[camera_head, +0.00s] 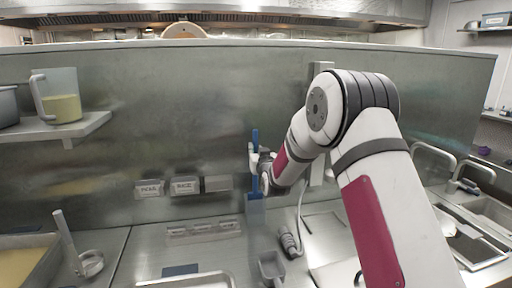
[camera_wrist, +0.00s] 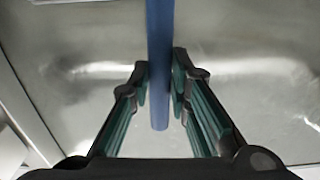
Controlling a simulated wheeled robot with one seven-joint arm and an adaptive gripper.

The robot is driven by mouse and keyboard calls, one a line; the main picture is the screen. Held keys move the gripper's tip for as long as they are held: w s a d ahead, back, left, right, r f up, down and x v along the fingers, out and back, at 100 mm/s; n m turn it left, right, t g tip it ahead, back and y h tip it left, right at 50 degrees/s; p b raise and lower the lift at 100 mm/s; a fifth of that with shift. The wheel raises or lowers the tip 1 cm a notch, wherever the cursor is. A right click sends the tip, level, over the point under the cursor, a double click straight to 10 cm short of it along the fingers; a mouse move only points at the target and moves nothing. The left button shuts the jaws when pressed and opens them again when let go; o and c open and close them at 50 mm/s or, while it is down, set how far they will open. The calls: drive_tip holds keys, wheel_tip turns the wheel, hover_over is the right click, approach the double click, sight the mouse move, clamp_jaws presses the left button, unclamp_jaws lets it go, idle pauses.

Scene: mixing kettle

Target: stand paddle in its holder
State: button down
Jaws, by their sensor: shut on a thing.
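The blue paddle (camera_head: 255,208) is upright in front of the steel back wall. A narrow blue part shows above my gripper (camera_head: 258,167) and a wider blue part below it. In the wrist view, the blue handle (camera_wrist: 160,35) runs between the two dark green finger pads of my gripper (camera_wrist: 159,82), which is shut on it. The handle's rounded end shows between the fingers. I cannot tell whether the paddle's lower end touches anything. I cannot clearly make out its holder.
Labelled boxes (camera_head: 185,187) hang on the wall left of the paddle. A grey scoop (camera_head: 271,268) and a hose sprayer (camera_head: 290,242) lie on the counter. Sinks are at right.

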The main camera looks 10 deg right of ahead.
drive_tip(key=shift+f+b, duration=0.35)
drive_tip(key=shift+f, duration=1.35)
drive_tip(key=c, duration=0.9)
unclamp_jaws()
drive_tip(key=shift+c, duration=0.2)
drive_tip(key=shift+s, duration=0.1)
drive_tip(key=s+p, duration=0.4)
drive_tip(key=s, duration=0.3)
drive_tip(key=shift+w, duration=0.1)
